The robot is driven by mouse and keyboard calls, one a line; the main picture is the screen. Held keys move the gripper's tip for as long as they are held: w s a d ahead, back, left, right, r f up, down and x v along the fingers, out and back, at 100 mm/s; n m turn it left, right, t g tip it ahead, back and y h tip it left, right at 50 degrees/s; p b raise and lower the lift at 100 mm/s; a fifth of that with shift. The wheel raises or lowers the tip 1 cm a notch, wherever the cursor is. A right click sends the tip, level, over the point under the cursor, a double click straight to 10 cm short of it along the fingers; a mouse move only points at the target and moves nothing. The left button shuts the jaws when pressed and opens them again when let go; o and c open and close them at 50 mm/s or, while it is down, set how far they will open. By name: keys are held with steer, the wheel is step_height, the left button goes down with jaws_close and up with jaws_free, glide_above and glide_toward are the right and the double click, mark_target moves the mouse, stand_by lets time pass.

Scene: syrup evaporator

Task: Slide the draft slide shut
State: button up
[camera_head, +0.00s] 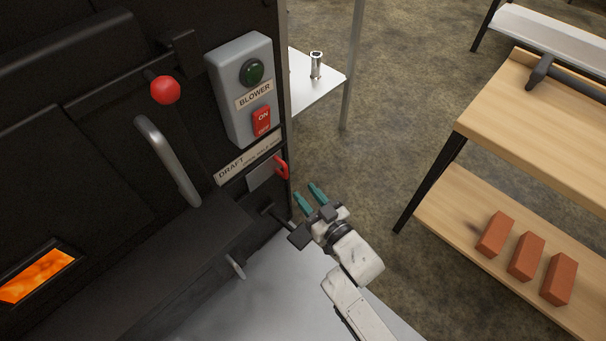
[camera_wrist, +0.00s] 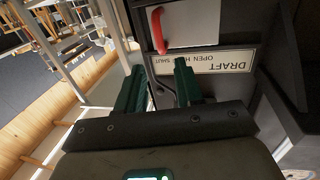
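The draft slide is a light grey plate (camera_head: 262,177) with a red handle (camera_head: 282,168) at its right end, low on the black evaporator front beneath the DRAFT label (camera_head: 248,158). In the wrist view the plate (camera_wrist: 198,24) and red handle (camera_wrist: 157,30) are at the top, with the label (camera_wrist: 234,62) upside down and partly covered by a finger. My gripper (camera_head: 309,194) is open and empty, its two teal fingers apart. It is to the right of and below the handle in the head view, not touching it. The wrist view shows the gripper too (camera_wrist: 158,68).
A grey blower box (camera_head: 240,90) with a green lamp and red switch is above the slide. A curved metal handle (camera_head: 167,160) and red knob (camera_head: 165,90) are to the left. A glowing firebox window (camera_head: 37,275) is lower left. A wooden bench (camera_head: 530,110) stands right, across open floor.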

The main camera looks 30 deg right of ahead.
mark_target(287, 171)
steer(key=w+b, duration=0.1)
steer(key=w, duration=0.2)
steer(key=w+b, duration=0.2)
steer(key=w, duration=0.1)
steer(key=w+a+b, duration=0.1)
steer(key=w+b, duration=0.1)
steer(key=w, duration=0.1)
steer(key=shift+w+f, duration=0.25)
steer(key=shift+w, duration=0.05)
steer(key=shift+w+r+b, duration=0.2)
steer(key=shift+w+b, duration=0.35)
jaws_close()
